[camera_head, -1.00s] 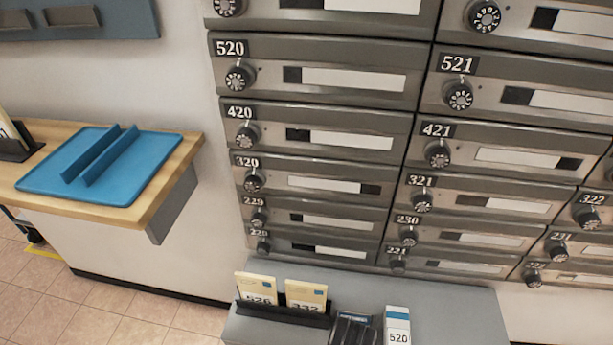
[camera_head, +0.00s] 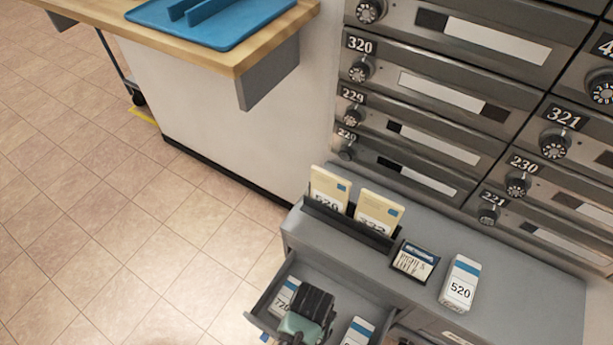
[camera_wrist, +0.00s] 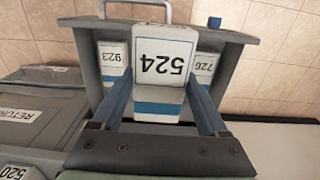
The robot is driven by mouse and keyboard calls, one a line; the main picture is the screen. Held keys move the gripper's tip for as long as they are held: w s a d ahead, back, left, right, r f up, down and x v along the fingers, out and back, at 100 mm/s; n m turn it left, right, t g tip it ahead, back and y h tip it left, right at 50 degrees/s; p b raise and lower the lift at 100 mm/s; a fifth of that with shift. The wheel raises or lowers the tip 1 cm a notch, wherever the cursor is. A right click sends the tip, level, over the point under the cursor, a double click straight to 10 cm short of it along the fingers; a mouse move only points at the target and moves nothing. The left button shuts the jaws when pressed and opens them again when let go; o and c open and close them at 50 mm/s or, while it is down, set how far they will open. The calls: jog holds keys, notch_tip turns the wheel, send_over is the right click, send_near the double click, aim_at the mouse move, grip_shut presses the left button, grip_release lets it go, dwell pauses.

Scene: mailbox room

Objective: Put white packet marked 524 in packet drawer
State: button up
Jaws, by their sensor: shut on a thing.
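The white packet marked 524 (camera_wrist: 163,65), with a blue band, is between the two fingers of my gripper (camera_wrist: 165,98) in the wrist view. My gripper is shut on it. The packet drawer (camera_wrist: 88,48) is open beneath and around it. In the head view my gripper (camera_head: 305,318) is over the open drawer (camera_head: 268,297) and hides the held packet. The wrist view does not show clearly whether the packet touches the drawer floor. A white packet marked 923 (camera_wrist: 113,58) and one marked 726 (camera_wrist: 204,66) stand in the drawer on either side of it.
On the grey cabinet top (camera_head: 545,290) are a rack (camera_head: 345,226) with two yellow envelopes, a dark box (camera_head: 414,261) and a white packet marked 520 (camera_head: 460,284). Numbered mailboxes (camera_head: 440,90) rise behind. A wooden counter with a blue tray (camera_head: 215,28) is at upper left. The tiled floor at left is clear.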

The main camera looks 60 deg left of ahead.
jog(key=w+f+b, duration=0.1)
jog(key=w+a+f+b, duration=0.1)
jog(key=b, duration=0.1)
jog(key=f+b, duration=0.1)
jog(key=b, duration=0.1)
jog(key=shift+w+a+f, duration=0.35)
jog(key=shift+w, duration=0.05)
jog(key=shift+w+a+f+b, duration=0.1)
jog(key=shift+w+f+b, duration=0.05)
jog(key=shift+f+b, duration=0.2)
jog(key=f+b, duration=0.2)
jog(key=f, duration=0.1)
jog(key=w+f+b, duration=0.1)
jog(key=f+b, duration=0.2)
jog(key=f, duration=0.1)
jog(key=a+f+b, duration=0.1)
jog(key=f+b, duration=0.1)
jog(key=f, duration=0.1)
jog(key=shift+w+f, duration=0.25)
jog(key=shift+w, duration=0.05)
jog(key=o, duration=1.4)
notch_tip(320, 180, up, 13)
jog(key=p, duration=0.7)
